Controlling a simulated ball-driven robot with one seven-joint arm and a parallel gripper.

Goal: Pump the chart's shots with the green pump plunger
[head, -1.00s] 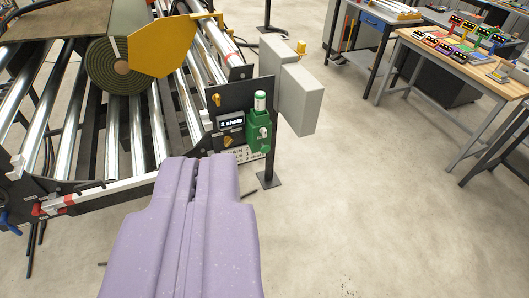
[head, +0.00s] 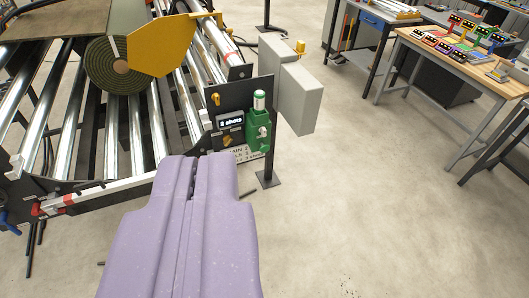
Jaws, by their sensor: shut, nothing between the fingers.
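The green pump (head: 257,136) is mounted on a dark panel (head: 229,98) at the end of the roller frame. A small display (head: 230,121) left of the pump appears to read "1 shots". A white card (head: 246,154) with print is below, partly hidden by my gripper; I cannot read a full chart. My purple gripper (head: 191,164) is shut and empty, below and left of the pump, apart from the plunger in the picture.
The roller frame (head: 107,187) fills the left, with a turf roll (head: 110,65) and a yellow plate (head: 162,47). Grey boxes (head: 298,97) stand right of the pump. A wooden table (head: 458,64) with coloured devices is at upper right. The floor at lower right is clear.

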